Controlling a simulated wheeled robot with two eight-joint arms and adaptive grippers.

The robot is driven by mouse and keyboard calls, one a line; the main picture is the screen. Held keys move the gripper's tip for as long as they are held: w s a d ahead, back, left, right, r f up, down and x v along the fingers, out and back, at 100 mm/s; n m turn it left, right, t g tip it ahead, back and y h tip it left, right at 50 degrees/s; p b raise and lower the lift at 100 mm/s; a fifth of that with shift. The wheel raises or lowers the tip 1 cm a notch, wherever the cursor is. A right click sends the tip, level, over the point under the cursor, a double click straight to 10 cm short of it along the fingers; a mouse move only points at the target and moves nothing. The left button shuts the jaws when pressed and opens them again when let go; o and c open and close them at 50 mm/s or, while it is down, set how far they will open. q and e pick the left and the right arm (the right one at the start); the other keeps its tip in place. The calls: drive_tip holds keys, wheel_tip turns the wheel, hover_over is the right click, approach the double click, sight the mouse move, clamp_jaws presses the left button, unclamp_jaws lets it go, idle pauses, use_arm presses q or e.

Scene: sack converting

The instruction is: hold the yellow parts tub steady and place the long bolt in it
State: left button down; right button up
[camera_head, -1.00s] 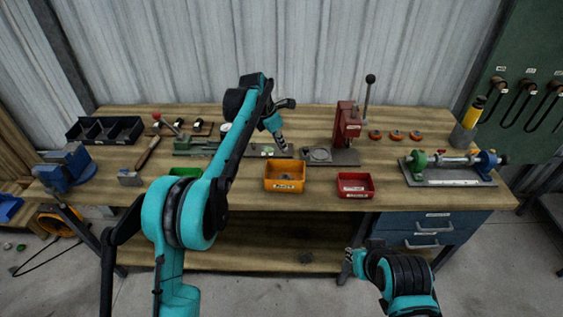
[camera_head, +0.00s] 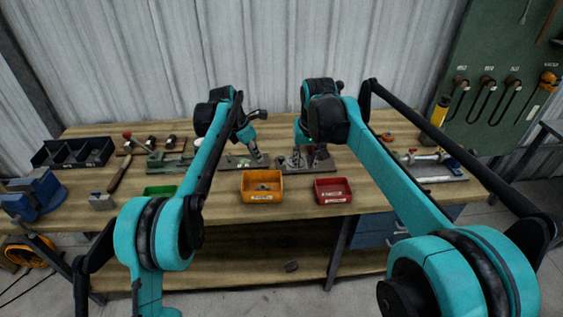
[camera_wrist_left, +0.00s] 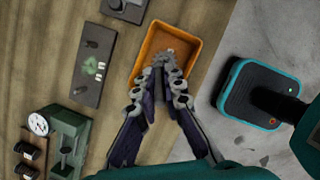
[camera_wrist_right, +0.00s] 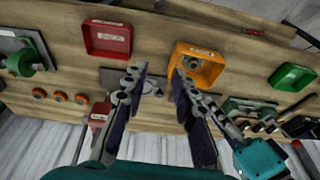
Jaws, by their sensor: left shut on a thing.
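The yellow parts tub (camera_head: 262,197) stands near the bench's front edge, with small grey parts inside; the right wrist view shows it too (camera_wrist_right: 210,52). My left gripper (camera_head: 262,161) is at the tub's back wall. My right gripper (camera_head: 318,160) is behind the red tub, low over the bench. In the right wrist view its fingertips (camera_wrist_right: 158,72) are apart with nothing seen between them. I cannot pick out the long bolt for certain.
The red tub (camera_head: 333,197) stands right of the yellow one and a green tub (camera_head: 160,191) stands left. A grey plate (camera_wrist_right: 118,80) lies behind the tubs. My right arm mostly hides the red press. Bare wood lies between the yellow and red tubs.

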drive_tip(key=w+a+f+g, duration=0.1)
drive_tip(key=w+f, duration=0.3)
drive_tip(key=w+a+f+g, duration=0.1)
drive_tip(key=w+a+f, duration=0.1)
drive_tip(key=w+f, duration=0.2)
drive_tip(key=w+a+f+g, duration=0.1)
drive_tip(key=w+a+f, duration=0.1)
drive_tip(key=w+f, duration=0.2)
drive_tip(key=shift+w+a+f, duration=0.25)
drive_tip(key=shift+w, duration=0.35)
wheel_tip(320, 180, down, 11)
drive_tip(key=shift+f, duration=0.1)
clamp_jaws()
